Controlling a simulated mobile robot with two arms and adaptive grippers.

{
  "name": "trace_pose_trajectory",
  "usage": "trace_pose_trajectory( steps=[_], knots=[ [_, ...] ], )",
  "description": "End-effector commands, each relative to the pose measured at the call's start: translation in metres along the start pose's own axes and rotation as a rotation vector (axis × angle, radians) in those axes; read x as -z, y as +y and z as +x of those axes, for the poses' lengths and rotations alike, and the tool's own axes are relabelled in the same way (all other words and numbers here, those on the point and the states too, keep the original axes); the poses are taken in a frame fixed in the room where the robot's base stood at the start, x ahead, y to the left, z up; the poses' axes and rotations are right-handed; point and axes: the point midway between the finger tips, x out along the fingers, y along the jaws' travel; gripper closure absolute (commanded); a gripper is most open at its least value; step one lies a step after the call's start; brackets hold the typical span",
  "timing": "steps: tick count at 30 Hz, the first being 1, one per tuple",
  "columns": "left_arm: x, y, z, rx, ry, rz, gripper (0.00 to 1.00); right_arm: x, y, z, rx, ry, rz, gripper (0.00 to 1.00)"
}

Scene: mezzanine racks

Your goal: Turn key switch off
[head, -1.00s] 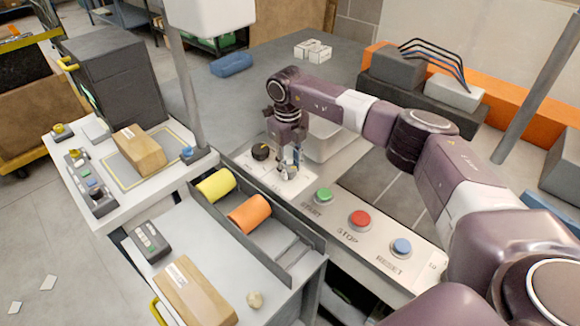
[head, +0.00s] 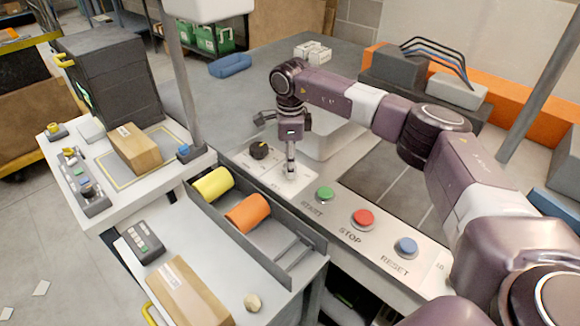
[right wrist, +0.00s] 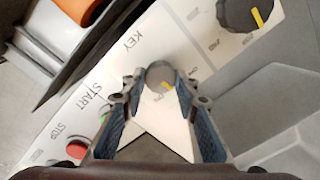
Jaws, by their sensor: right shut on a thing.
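The key switch (right wrist: 160,73) is a round grey knob with a yellow mark, on a pale panel beside the printed word KEY. It shows in the right wrist view between the fingertips of my right gripper (right wrist: 160,82), which is shut on it. In the head view my right gripper (head: 290,172) points straight down at the panel (head: 267,182), with its fingers seen edge-on. They largely hide the key switch there. My left gripper is not in view.
A black rotary knob (head: 259,150) sits just behind the key switch. Green START (head: 324,194), red STOP (head: 362,219) and blue RESET (head: 405,248) buttons line the panel. A roller tray (head: 290,248) with yellow and orange cylinders stands at front left.

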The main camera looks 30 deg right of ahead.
Motion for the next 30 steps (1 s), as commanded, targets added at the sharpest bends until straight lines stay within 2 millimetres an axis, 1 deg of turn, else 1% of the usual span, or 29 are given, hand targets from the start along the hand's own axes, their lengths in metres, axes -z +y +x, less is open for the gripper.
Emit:
trace_pose_trajectory(
  steps=[6, 15, 21, 30],
  knots=[
    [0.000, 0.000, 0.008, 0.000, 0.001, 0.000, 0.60, 0.001, -0.002, 0.000, 0.004, -0.008, -0.204, 0.96],
    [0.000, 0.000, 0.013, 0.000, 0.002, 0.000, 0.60, 0.000, -0.003, -0.001, 0.004, -0.018, -0.448, 0.96],
    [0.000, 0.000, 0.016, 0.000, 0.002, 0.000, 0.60, 0.001, -0.003, -0.002, 0.005, -0.022, -0.560, 0.96],
    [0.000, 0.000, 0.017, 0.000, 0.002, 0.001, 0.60, 0.001, -0.004, -0.002, 0.006, -0.025, -0.637, 0.96]
  ],
)
